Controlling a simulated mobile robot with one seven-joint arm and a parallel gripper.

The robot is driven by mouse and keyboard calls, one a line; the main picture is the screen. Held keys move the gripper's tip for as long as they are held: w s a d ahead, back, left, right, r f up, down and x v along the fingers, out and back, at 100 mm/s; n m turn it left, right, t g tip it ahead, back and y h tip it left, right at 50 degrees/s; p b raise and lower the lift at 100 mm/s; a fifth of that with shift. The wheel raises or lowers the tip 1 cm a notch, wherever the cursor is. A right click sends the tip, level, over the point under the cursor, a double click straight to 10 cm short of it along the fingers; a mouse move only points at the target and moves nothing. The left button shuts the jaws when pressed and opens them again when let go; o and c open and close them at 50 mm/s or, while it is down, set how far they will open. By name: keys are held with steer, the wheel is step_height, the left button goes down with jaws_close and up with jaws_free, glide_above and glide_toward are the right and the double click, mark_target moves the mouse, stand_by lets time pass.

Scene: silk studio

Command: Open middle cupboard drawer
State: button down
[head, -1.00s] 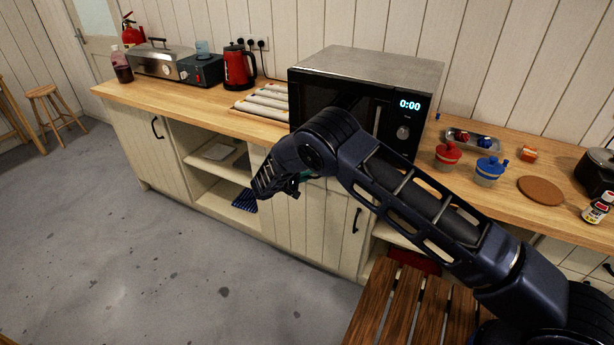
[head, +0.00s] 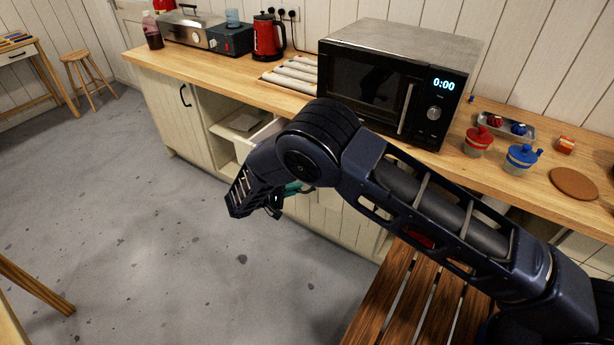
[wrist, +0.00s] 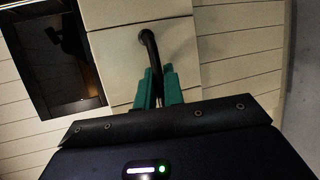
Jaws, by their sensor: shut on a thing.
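The cream middle drawer (head: 262,133) stands partly pulled out of the cupboard below the microwave; part of its open top shows to the left of my arm. Its front (wrist: 112,50) faces my gripper in the wrist view. A curved black handle (wrist: 149,42) is fixed to that front. My gripper (wrist: 158,78) has teal fingers shut on this handle. In the head view my arm hides most of the drawer front, the handle and the fingertips; a bit of teal (head: 292,188) shows under the arm.
The wooden counter (head: 222,76) carries a microwave (head: 365,85), a red kettle (head: 268,38), jars and a tray. Open shelves (head: 230,120) and a cupboard door (head: 178,115) lie left of the drawer. A slatted wooden surface (head: 400,300) stands near my base. The grey floor (head: 150,230) in front is clear.

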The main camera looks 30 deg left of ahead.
steer(key=s, duration=2)
steer(key=shift+s, duration=0.2)
steer(key=c, duration=1.8)
jaws_free()
steer(key=v, duration=1)
steer(key=shift+s+a+r, duration=0.15)
steer(key=shift+s+a, duration=0.05)
steer(key=shift+s, duration=0.15)
